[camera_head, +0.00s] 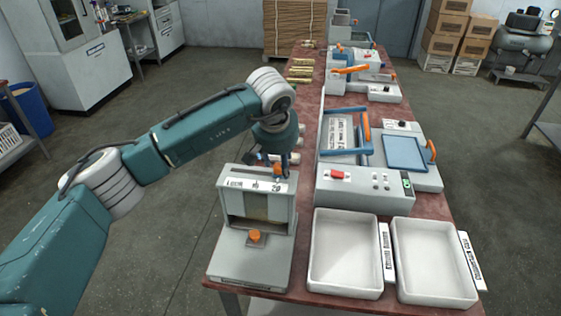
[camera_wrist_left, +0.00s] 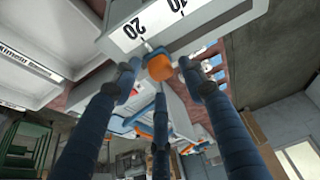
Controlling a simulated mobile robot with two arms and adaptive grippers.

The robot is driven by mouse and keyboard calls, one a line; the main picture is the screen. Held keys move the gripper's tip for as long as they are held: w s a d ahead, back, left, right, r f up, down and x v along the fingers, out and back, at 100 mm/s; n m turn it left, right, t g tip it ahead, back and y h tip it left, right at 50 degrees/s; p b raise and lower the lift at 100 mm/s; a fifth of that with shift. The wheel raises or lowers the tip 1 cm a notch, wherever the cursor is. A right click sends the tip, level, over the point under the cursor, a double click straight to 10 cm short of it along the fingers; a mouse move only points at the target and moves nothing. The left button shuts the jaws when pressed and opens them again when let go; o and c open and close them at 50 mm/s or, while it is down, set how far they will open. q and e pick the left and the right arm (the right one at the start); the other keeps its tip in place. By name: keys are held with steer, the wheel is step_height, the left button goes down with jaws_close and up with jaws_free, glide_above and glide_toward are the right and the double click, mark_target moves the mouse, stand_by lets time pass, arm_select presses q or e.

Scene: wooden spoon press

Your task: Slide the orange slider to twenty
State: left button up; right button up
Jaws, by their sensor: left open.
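The orange slider (camera_head: 278,170) is at the top edge of the grey press (camera_head: 250,277), behind a white scale strip (camera_head: 256,186) marked LOCK, 10 and 20. It looks close to lined up with the 20 mark. My left gripper (camera_head: 274,160) comes down from above at the slider. In the left wrist view the slider (camera_wrist_left: 160,67) sits between the blue fingertips of my open gripper (camera_wrist_left: 159,72), with the 20 label (camera_wrist_left: 135,27) beside it. I cannot tell whether a finger touches it. My right gripper is not in view.
An orange knob (camera_head: 256,237) is on the press's lower front. Two empty white trays (camera_head: 345,290) stand to its right. A grey machine with a red switch (camera_head: 338,174) and blue frames is behind them. The floor left of the table is clear.

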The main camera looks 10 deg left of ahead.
arm_select(q)
steer(key=v, duration=1.1)
steer(key=shift+r, duration=0.3)
steer(key=shift+d, duration=0.15)
